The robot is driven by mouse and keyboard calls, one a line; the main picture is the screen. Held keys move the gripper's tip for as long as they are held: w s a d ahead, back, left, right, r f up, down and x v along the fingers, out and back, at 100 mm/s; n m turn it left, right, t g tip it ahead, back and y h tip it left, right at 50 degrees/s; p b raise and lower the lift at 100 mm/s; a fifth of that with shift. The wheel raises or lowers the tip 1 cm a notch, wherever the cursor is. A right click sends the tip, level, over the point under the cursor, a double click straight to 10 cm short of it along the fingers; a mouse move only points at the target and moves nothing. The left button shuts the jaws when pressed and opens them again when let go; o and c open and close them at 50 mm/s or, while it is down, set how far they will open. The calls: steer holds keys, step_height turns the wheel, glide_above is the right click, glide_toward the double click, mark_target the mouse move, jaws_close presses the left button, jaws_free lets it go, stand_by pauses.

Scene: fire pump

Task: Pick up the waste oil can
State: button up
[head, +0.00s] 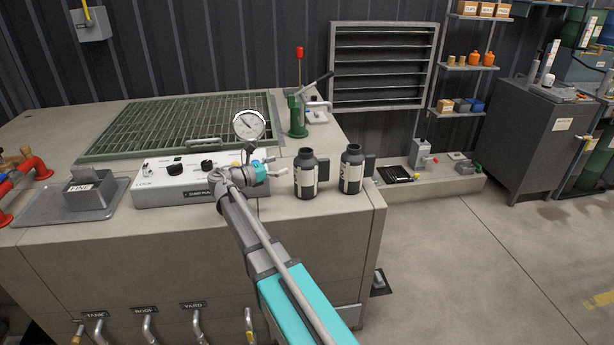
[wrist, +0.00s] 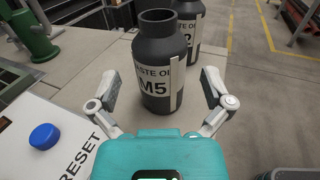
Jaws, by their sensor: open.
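Two dark cans with pale labels stand upright on the bench. The nearer one, the left can in the head view (head: 305,177), reads "...STE OI" and "M5" in the wrist view (wrist: 156,52). The second can (head: 351,171) stands just right of it and shows partly hidden behind it in the wrist view (wrist: 189,22). My gripper (head: 274,165) is open and empty, just left of the M5 can. In the wrist view its fingers (wrist: 161,82) point towards the M5 can, one to each side; I cannot tell whether they reach around it.
A white control box (head: 190,178) with knobs lies under and left of my gripper. Its blue button (wrist: 43,136) is close by. A pressure gauge (head: 249,125) and a green lever stand (head: 297,115) are behind. The bench's right edge is close beyond the cans.

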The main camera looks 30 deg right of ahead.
mark_target(300, 158)
steer(key=shift+w+d, duration=0.15)
steer(key=shift+d, duration=1.1)
steer(key=shift+w+d, duration=0.15)
steer(key=shift+d, duration=1.05)
steer(key=shift+w+d, duration=0.2)
steer(key=shift+d, duration=1.1)
steer(key=shift+w+d, duration=0.2)
steer(key=shift+d, duration=1.1)
steer(key=c, duration=1.3)
